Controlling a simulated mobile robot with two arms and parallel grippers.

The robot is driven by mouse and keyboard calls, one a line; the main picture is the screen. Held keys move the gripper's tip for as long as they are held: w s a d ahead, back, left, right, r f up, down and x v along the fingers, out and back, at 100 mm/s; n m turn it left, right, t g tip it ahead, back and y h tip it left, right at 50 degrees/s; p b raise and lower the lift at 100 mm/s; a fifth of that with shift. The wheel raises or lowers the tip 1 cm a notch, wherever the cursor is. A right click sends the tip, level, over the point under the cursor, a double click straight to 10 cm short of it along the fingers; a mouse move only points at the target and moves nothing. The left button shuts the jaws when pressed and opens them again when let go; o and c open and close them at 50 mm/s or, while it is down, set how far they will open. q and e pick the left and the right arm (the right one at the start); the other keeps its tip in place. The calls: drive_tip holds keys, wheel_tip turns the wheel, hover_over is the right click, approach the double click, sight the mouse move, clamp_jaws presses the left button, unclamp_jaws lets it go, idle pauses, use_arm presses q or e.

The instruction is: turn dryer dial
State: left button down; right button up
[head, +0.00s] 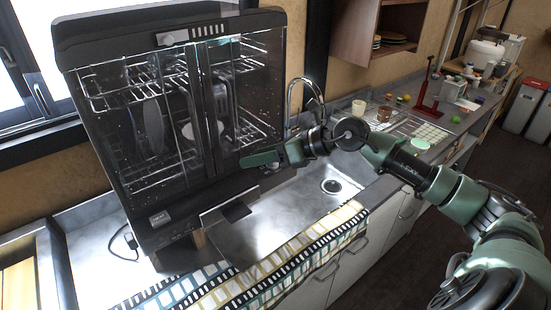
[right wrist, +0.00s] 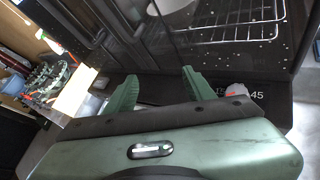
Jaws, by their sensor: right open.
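The dish dryer (head: 185,110) is a tall black cabinet with glass doors and wire racks, standing at the left of the counter. My right gripper (head: 268,159) is in front of its lower right side, above the sink. In the right wrist view my right gripper (right wrist: 158,88) is open, with two green fingers apart and nothing between them. A small grey knob with a red mark, seemingly the dial (right wrist: 238,90), is on the dryer's dark lower panel beside the "45" print, just right of the right finger. In the head view I cannot make out the dial. My left gripper is not in view.
A steel sink (head: 300,198) with a curved faucet (head: 305,88) lies right of the dryer. A patterned towel (head: 260,265) hangs over the front edge. Cups, a red stand (head: 430,95) and small items fill the counter at the back right.

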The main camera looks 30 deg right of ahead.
sight(277, 164)
drive_tip(key=s+d+n+g+h, duration=0.15)
drive_tip(key=d+h, duration=0.25)
drive_tip(key=d, duration=0.6)
drive_tip(key=shift+m, duration=0.25)
drive_tip(key=p+x, duration=0.3)
drive_tip(key=x, duration=0.4)
drive_tip(key=shift+w+d+f, duration=0.1)
drive_tip(key=shift+w+f, duration=0.1)
drive_tip(key=shift+f, duration=0.05)
drive_tip(key=shift+w+f, duration=0.2)
drive_tip(key=shift+f, duration=0.15)
clamp_jaws()
